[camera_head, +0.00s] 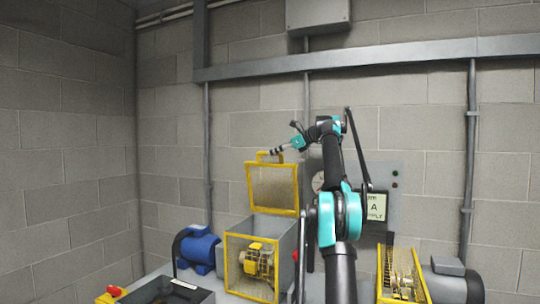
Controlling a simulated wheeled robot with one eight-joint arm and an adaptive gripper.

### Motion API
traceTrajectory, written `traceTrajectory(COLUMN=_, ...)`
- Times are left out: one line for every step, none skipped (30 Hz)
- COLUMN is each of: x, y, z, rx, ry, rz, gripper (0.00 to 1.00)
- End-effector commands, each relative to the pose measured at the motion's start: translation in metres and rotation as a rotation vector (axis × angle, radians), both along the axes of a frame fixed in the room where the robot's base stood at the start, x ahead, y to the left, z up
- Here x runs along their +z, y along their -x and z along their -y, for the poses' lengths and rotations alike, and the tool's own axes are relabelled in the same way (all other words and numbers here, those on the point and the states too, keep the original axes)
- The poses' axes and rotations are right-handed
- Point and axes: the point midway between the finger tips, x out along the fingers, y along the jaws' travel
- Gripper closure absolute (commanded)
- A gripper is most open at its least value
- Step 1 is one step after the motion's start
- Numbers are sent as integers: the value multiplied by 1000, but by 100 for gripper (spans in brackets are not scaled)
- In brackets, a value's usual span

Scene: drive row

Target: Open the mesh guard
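The mesh guard (273,188) is a yellow-framed mesh panel with a yellow handle (262,155) on its upper edge. It stands raised, nearly upright, above a grey box (281,232), so the top of the box looks uncovered. A yellow-framed front (232,270) on the box shows a yellow motor-like part (257,262) inside.
A blue motor (199,250) stands left of the box, and a dark open tray (165,292) with a red knob (115,290) beside it is at front left. A second yellow mesh cover (389,262) and a grey motor (450,284) stand at right. A panel with a sign (376,207) is behind my arm.

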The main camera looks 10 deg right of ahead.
Motion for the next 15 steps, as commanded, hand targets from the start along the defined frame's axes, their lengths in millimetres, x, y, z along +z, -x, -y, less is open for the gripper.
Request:
traceTrajectory(x=4, y=6, z=10, rx=-5, ry=0, rz=0, gripper=61)
traceTrajectory(x=7, y=10, z=14, rx=-3, ry=0, rz=0, gripper=61)
traceTrajectory(x=10, y=16, z=20, rx=-3, ry=0, rz=0, gripper=61)
traceTrajectory(x=12, y=19, z=25, rx=-3, ry=0, rz=0, gripper=61)
traceTrajectory(x=14, y=22, z=29, rx=-4, ry=0, rz=1, gripper=61)
traceTrajectory(x=18, y=27, z=34, rx=-3, ry=0, rz=0, gripper=61)
traceTrajectory(x=20, y=30, z=38, rx=-2, ry=0, rz=0, gripper=61)
traceTrajectory(x=21, y=33, z=42, rx=-3, ry=0, rz=0, gripper=61)
traceTrajectory(x=24, y=37, z=46, rx=-3, ry=0, rz=0, gripper=61)
traceTrajectory(x=25, y=39, z=49, rx=-3, ry=0, rz=0, gripper=61)
traceTrajectory(x=27, y=42, z=52, rx=-2, ry=0, rz=0, gripper=61)
traceTrajectory(x=28, y=44, z=55, rx=-1, ry=0, rz=0, gripper=61)
traceTrajectory(x=30, y=46, z=57, rx=-1, ry=0, rz=0, gripper=61)
traceTrajectory(x=31, y=48, z=58, rx=-1, ry=0, rz=0, gripper=61)
traceTrajectory(x=32, y=49, z=60, rx=-2, ry=0, rz=1, gripper=61)
